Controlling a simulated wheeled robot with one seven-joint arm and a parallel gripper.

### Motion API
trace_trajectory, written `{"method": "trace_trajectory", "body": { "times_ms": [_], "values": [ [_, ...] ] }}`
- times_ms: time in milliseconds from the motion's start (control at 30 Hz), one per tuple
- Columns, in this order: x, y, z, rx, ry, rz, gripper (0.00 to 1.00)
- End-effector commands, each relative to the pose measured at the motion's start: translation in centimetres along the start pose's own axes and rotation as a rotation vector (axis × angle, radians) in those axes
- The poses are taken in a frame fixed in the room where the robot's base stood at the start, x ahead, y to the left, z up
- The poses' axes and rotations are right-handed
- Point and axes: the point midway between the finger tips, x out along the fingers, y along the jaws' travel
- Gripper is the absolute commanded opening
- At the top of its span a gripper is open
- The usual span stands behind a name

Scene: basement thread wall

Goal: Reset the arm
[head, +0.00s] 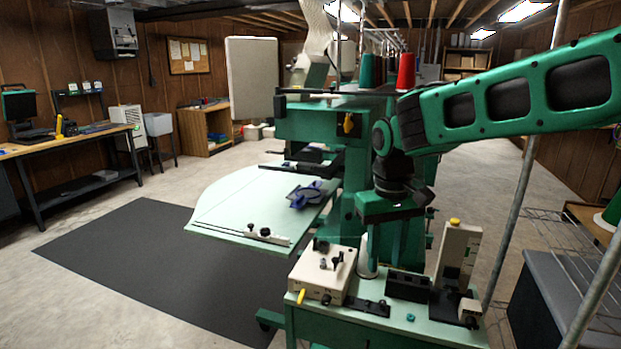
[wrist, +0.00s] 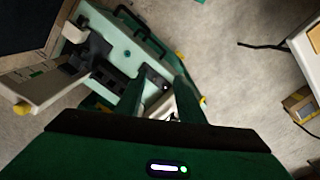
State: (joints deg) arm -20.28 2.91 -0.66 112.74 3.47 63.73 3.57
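My arm is green with dark joint covers and reaches in from the right in the head view. My gripper (head: 388,245) points down over the green-edged bench top (head: 405,320). In the wrist view my gripper (wrist: 160,85) shows two green fingers standing apart, with the bench top visible between them and nothing held. On the bench top are a cream control box (head: 322,274), a dark block (head: 408,286) and an upright cream device with a yellow knob (head: 458,252). A pale, rounded object (head: 368,258) stands by the fingers, partly hidden.
A green machine (head: 310,125) with a pale table (head: 235,212) stands behind and left of my gripper. Red (head: 405,72) and dark green (head: 367,70) thread cones sit above it. A grey pole (head: 535,150) rises at right.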

Motion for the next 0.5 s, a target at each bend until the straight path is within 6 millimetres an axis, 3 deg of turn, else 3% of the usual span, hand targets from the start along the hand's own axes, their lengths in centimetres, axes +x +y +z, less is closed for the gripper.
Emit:
{"method": "trace_trajectory", "body": {
  "times_ms": [167, 300, 500],
  "values": [
    [-0.1, 6.8, 4.7, 0.15, 0.001, 0.009, 0.35],
    [0.4, 12.8, 11.2, 0.321, -0.002, 0.011, 0.35],
    [2.3, 17.8, 21.7, 0.559, -0.01, -0.001, 0.35]
  ]
}}
